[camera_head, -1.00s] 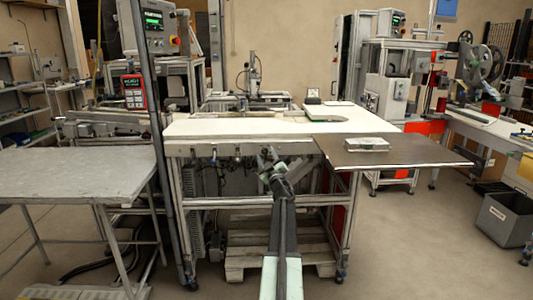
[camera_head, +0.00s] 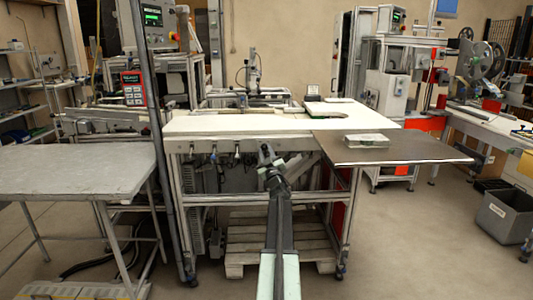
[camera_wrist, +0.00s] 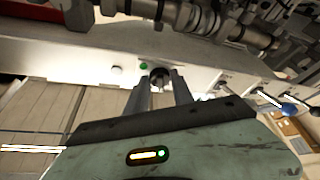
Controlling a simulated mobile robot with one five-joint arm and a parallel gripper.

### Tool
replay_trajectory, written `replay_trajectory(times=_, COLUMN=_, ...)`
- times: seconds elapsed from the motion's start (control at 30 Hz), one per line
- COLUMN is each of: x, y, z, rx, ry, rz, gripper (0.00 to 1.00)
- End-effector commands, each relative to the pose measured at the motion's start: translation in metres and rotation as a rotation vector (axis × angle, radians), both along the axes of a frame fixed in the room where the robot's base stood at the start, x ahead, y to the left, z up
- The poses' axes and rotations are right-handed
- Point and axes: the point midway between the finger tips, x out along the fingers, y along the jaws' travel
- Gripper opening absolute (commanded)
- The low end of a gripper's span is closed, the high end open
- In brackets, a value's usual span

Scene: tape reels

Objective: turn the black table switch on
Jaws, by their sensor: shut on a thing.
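The black table switch (camera_wrist: 159,75) is a dark round knob on the pale front rail (camera_wrist: 85,52) of the white-topped table, seen in the wrist view. My gripper (camera_wrist: 160,88) has its two grey fingers on either side of the knob, shut on it. The knob's lower part is partly hidden between the fingers. In the head view my gripper (camera_head: 265,152) is at the table's front edge, and the switch is hidden behind it. I cannot tell which position the switch is in.
A green button (camera_wrist: 143,66) and a white button (camera_wrist: 117,69) sit left of the knob. The white tabletop (camera_head: 260,124) is above. A brown side board (camera_head: 400,147) bears a small box (camera_head: 366,140). A grey table (camera_head: 75,170) stands left.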

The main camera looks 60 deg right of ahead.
Motion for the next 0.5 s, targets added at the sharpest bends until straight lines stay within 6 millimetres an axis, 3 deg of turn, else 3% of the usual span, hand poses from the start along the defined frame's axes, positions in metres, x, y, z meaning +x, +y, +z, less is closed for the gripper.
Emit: replay_trajectory(times=0.5, x=0.0058, y=0.0060, z=-0.0006, rx=0.273, ry=-0.384, rz=0.004, gripper=0.00)
